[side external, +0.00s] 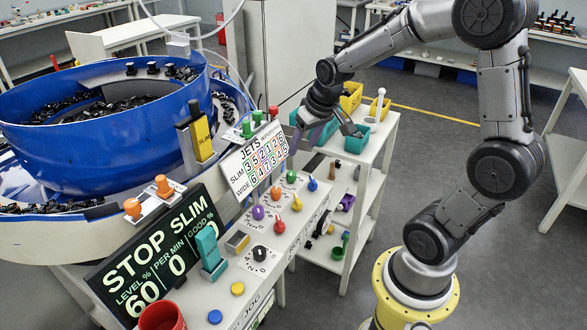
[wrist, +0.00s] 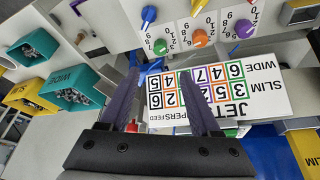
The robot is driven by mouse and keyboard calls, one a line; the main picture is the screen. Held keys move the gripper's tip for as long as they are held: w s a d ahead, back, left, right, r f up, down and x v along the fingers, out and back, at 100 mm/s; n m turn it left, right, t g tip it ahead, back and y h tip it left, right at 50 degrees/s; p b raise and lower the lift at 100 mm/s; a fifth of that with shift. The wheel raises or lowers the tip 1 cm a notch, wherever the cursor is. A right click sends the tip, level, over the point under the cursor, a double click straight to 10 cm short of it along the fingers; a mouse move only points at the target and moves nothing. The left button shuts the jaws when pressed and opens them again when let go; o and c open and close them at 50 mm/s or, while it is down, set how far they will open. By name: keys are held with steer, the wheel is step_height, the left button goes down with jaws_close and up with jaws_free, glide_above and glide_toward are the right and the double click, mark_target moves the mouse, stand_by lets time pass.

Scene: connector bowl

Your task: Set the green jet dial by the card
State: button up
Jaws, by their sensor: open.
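The green dial (side external: 291,177) is on the white sloped panel, just below the right end of the card. In the wrist view the green dial (wrist: 161,46) has a number scale around it; its exact setting is too small to read. The card (side external: 255,160) is headed JETS, with SLIM and WIDE rows of numbers in coloured boxes. It appears upside down in the wrist view (wrist: 180,83). My gripper (wrist: 163,74) is open and empty, its purple fingers over the card's edge, short of the green dial. In the side view my gripper (side external: 302,138) is above the panel, apart from the dial.
Orange (side external: 276,193), purple (side external: 258,212) and blue (side external: 312,184) dials stand close to the green one. A display (side external: 150,255) reads STOP SLIM. The blue bowl (side external: 110,120) of black parts is at left. Teal bins (wrist: 70,88) are on the shelf beside the panel.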

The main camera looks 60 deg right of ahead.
mark_target(292, 173)
steer(key=x, duration=1.2)
jaws_close()
